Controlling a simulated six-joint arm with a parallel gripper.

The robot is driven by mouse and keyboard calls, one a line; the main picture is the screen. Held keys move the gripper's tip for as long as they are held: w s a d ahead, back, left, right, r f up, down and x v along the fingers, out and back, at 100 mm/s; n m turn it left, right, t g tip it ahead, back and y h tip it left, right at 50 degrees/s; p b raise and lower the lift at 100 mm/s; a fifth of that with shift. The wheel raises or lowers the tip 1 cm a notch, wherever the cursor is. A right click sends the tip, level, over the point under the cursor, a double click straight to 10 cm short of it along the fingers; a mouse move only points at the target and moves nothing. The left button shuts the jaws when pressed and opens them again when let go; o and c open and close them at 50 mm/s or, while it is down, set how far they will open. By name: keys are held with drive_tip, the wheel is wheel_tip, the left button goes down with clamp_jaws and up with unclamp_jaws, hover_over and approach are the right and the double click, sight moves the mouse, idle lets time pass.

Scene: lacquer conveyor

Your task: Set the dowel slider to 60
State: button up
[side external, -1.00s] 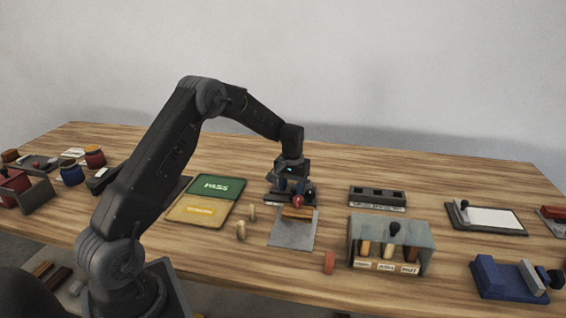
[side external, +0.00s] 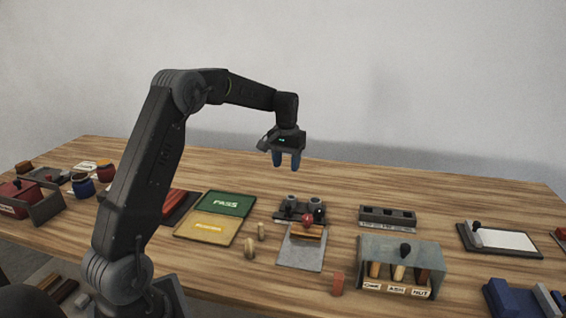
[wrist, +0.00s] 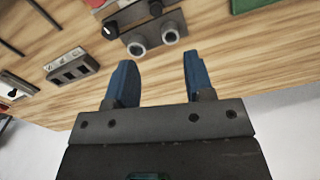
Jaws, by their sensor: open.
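My gripper (side external: 286,163) is open and empty, raised above the table behind the middle device, its blue fingers pointing down. In the wrist view my gripper (wrist: 158,62) shows clear space between its fingers. The middle device (side external: 300,204) has two grey round fittings, a red ball and a wooden bar by a grey plate (side external: 300,255). In the wrist view its ring fittings (wrist: 171,37) lie beyond the fingertips, near a dark knob with a white mark (wrist: 110,29). No slider is clearly labelled as the dowel slider, and no scale reading is legible.
A green PASS panel (side external: 228,203) and small wooden pegs (side external: 250,247) lie left of the device. A slotted block (side external: 388,216), a grey bin labelled with wood names (side external: 428,262) and a white board with a black knob (side external: 506,240) stand right. The table's back strip is clear.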

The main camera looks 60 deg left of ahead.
drive_tip(key=s+d+r+m+t, duration=0.1)
drive_tip(key=s+d+r, duration=0.4)
drive_tip(key=d, duration=0.3)
drive_tip(key=s+d+r+m+t, duration=0.2)
drive_tip(key=s+d+r, duration=0.3)
drive_tip(key=d, duration=0.4)
drive_tip(key=shift+s+d+r+y, duration=0.15)
drive_tip(key=shift+s+y, duration=0.25)
drive_tip(key=shift+s, duration=0.4)
drive_tip(key=n+g, duration=0.3)
drive_tip(key=n, duration=0.5)
hover_over(288, 205)
wheel_tip(288, 205, down, 11)
drive_tip(key=shift+h, duration=0.4)
wheel_tip(288, 205, down, 14)
drive_tip(key=shift+d+r, duration=0.15)
drive_tip(key=shift+r, duration=0.1)
clamp_jaws()
